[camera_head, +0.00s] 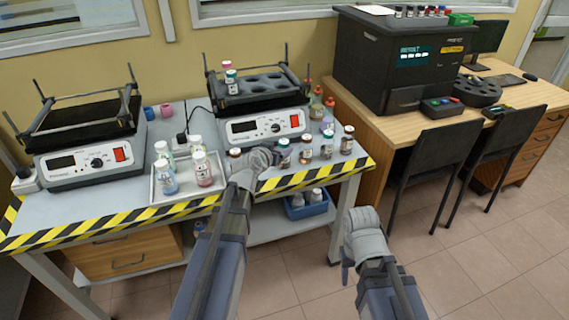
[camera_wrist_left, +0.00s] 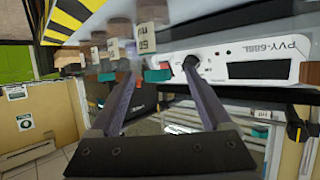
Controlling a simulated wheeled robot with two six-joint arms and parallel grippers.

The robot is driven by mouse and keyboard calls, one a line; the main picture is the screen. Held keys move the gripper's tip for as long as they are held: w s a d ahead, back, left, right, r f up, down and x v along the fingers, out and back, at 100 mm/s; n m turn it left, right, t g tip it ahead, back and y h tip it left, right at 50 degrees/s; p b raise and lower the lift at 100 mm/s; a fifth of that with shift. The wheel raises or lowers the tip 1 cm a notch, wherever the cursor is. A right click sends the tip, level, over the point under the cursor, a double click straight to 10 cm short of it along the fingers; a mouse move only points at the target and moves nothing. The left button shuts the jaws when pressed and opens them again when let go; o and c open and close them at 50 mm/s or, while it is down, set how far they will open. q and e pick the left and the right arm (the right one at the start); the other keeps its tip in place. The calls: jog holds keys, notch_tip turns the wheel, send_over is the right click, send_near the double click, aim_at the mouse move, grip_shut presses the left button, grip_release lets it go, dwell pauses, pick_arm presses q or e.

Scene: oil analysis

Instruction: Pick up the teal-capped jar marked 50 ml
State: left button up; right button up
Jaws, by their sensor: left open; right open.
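A teal-capped jar (camera_head: 284,155) with a white label stands on the bench near its front edge, just right of my left gripper (camera_head: 268,156). In the left wrist view, a teal-capped jar (camera_wrist_left: 147,40) appears upside down, with a label that seems to read 50. Its cap shows between the spread fingers of my left gripper (camera_wrist_left: 161,72), which is open and empty; contact cannot be told. Another teal-capped jar (camera_head: 327,148) stands farther right. My right gripper (camera_head: 363,222) is open and empty, over the floor in front of the bench.
Other jars (camera_head: 306,151) stand close beside in the row. A white tray (camera_head: 160,198) with several bottles is to the left. A shaker (camera_head: 262,128) stands behind the row, with a rack on top. A blue bin (camera_head: 306,208) sits on the lower shelf.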

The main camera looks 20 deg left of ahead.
aim_at(282, 146)
pick_arm(q)
jog(key=shift+b+x, duration=0.85)
jog(key=shift+x, duration=1.8)
jog(key=shift+d+r, duration=0.15)
jog(key=shift+r, duration=0.05)
grip_shut()
